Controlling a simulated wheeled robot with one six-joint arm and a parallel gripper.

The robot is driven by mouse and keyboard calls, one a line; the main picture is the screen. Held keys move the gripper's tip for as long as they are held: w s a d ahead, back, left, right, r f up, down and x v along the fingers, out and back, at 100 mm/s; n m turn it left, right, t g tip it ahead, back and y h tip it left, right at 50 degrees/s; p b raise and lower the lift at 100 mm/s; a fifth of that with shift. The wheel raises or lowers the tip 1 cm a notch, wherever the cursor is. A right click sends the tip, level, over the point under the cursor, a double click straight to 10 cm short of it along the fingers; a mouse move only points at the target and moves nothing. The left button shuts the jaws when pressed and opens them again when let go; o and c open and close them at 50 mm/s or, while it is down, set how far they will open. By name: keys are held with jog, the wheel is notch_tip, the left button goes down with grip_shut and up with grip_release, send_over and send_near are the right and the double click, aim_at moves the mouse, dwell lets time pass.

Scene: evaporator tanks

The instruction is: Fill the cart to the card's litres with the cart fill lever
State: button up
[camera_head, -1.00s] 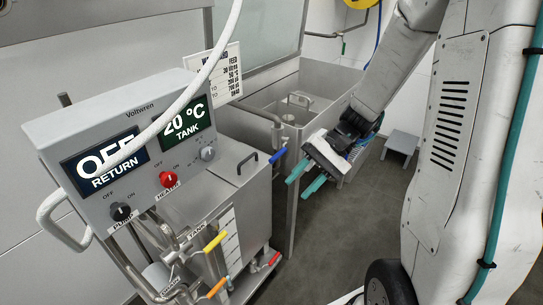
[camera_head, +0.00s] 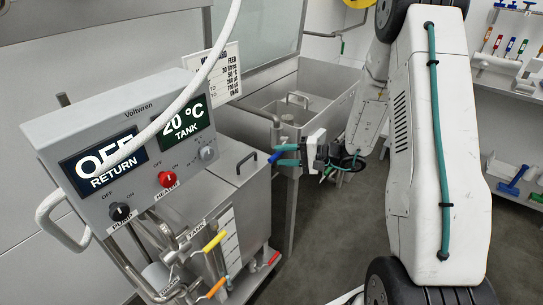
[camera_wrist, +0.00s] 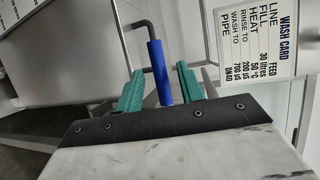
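The blue-gripped lever (camera_head: 276,157) stands at the tank cart's far right corner, by the pipe at the sink. In the wrist view its blue grip (camera_wrist: 160,72) hangs from a bent grey rod. My gripper (camera_head: 287,155) is open, with its green fingers on either side of the blue grip. Narrow gaps show between grip and fingers in the wrist view (camera_wrist: 158,85). The wash card (camera_wrist: 255,45) reads fill 30 litres, heat 50 °C. The cart (camera_head: 235,180) has a level scale (camera_head: 229,240) on its front; its level is too small to read.
The control box (camera_head: 125,150) shows return OFF and tank 20 °C. Yellow (camera_head: 215,241), orange (camera_head: 217,288) and red (camera_head: 273,258) valve handles sit low on the cart. A steel sink (camera_head: 315,95) stands behind. Shelves with tools (camera_head: 515,60) are at right.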

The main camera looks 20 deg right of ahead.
aim_at(280, 155)
jog(key=shift+x, duration=2.2)
grip_shut()
jog(key=shift+d, duration=0.15)
